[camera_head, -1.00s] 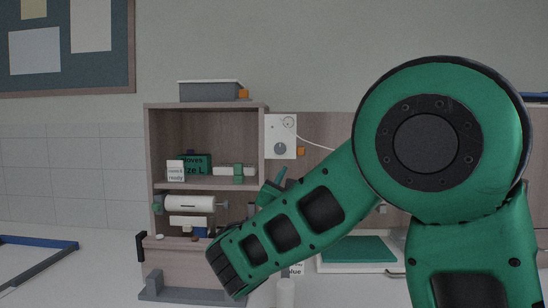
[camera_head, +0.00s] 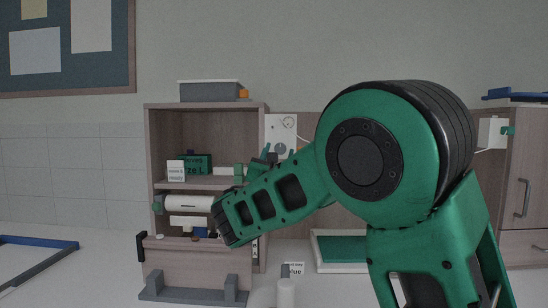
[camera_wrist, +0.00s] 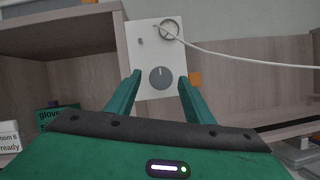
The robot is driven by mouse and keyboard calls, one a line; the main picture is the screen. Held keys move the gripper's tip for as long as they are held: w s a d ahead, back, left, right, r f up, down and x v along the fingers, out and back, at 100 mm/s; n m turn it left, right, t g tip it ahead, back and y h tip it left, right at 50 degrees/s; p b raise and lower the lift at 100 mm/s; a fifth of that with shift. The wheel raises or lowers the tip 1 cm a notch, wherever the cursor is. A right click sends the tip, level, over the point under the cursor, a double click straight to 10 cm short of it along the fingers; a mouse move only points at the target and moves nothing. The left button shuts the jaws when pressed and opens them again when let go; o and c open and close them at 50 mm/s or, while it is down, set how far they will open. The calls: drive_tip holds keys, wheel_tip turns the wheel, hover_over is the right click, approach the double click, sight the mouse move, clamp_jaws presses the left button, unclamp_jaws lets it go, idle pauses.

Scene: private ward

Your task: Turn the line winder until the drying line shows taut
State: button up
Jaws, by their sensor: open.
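A white panel (camera_head: 281,130) is mounted beside the open shelf. In the wrist view the panel (camera_wrist: 147,38) carries a dark grey round knob (camera_wrist: 161,77) with a light mark near its top, likely the line winder. A round ring (camera_wrist: 169,28) sits above it. A white line (camera_wrist: 235,57) leaves the panel near the ring and curves away to the right, so it does not look straight there. My gripper (camera_wrist: 159,77) is open and empty, its green fingers on either side of the knob in the picture. Whether they touch it I cannot tell. The head view shows my fingers (camera_head: 269,154) near the panel's lower part.
The wooden shelf unit (camera_head: 151,140) at left holds a green box (camera_head: 198,162) and small white items. A grey bin (camera_head: 208,91) stands on top. A white roll (camera_head: 188,203) sits below. A green-topped tray (camera_head: 342,250) lies on the counter. A cabinet (camera_head: 530,170) stands at right.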

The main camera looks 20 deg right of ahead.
drive_tip(key=shift+w+d+r, duration=0.1)
drive_tip(key=shift+w+d, duration=0.05)
drive_tip(key=shift+w, duration=0.05)
drive_tip(key=c, duration=1.1)
drive_tip(key=shift+o, duration=0.2)
drive_tip(key=shift+a, duration=0.4)
drive_tip(key=shift+d, duration=0.15)
drive_tip(key=shift+m, duration=0.4)
